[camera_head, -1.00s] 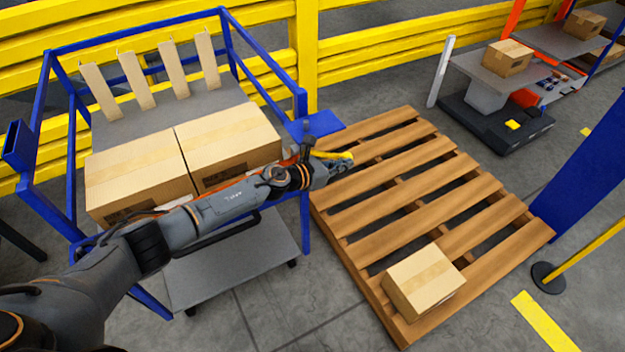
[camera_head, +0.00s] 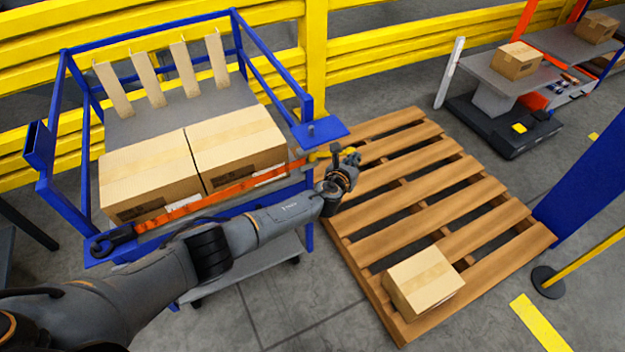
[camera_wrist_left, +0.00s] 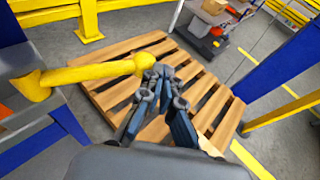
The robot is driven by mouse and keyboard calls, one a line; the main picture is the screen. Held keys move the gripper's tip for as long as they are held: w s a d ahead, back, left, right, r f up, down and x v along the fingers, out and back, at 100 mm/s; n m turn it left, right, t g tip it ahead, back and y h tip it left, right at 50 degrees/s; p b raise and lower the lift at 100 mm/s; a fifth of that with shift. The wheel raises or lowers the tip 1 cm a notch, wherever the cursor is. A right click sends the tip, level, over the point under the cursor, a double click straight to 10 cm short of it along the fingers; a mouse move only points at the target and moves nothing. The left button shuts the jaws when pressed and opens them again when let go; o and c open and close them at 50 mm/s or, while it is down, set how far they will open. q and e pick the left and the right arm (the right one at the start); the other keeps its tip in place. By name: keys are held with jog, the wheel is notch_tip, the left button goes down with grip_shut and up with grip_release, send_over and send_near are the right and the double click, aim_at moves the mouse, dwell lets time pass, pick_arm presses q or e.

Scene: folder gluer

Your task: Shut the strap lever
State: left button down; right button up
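The yellow strap lever (camera_head: 322,155) sticks out to the right from the cart's front right corner, at the end of the orange strap (camera_head: 230,190). In the left wrist view the lever (camera_wrist_left: 90,73) runs from a thick pivot at left to a rounded end near my fingertips. My left gripper (camera_head: 348,165) is beside the lever's outer end. In the wrist view its fingers (camera_wrist_left: 165,88) stand apart with nothing between them. Whether a fingertip touches the lever's end I cannot tell. My right gripper is not in view.
The strap crosses the front of two cartons (camera_head: 238,150) on the blue-framed cart (camera_head: 322,130). A wooden pallet (camera_head: 440,190) with a small carton (camera_head: 424,282) lies at right. A yellow barrier (camera_head: 400,55) runs behind. Bare floor is in front.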

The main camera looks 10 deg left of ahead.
pick_arm(q)
jog(key=shift+w+a+r+n+y, duration=0.1)
jog(key=shift+w+a+n+y, duration=0.1)
jog(key=shift+w+n+y, duration=0.25)
jog(key=shift+w+a+n+y, duration=0.15)
jog(key=shift+w+y, duration=0.1)
jog(key=shift+w, duration=0.35)
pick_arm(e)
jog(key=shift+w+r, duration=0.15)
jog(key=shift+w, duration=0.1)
pick_arm(q)
jog(key=shift+w, duration=0.15)
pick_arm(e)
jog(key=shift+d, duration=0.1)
